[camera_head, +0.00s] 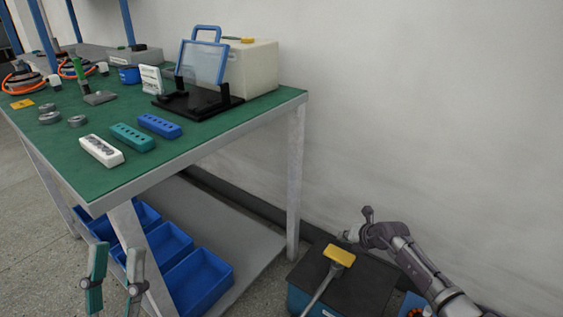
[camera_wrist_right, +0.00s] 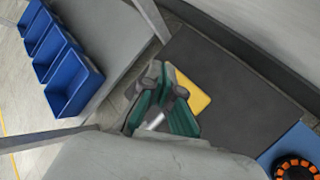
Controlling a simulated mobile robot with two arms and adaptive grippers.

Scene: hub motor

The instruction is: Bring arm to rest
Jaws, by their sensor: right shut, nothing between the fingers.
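My right arm (camera_head: 428,276) comes in from the lower right and reaches left, in front of the wall and above a dark-topped box. Its gripper (camera_head: 352,236) is small at the end of the arm, clear of the table. In the right wrist view, the same gripper (camera_wrist_right: 160,72) shows teal-padded fingers, shut and empty, over the box. My left gripper (camera_head: 116,248) is at the lower left, with two upright fingers apart and nothing between them. It is in front of the table's lower shelf.
A green-topped workbench (camera_head: 190,150) holds several parts and a black stand (camera_head: 198,103). Blue bins (camera_head: 200,282) sit below. A dark-topped box (camera_head: 345,285) with a yellow-headed tool (camera_head: 340,256) stands by the wall. The wall (camera_head: 430,110) above is bare.

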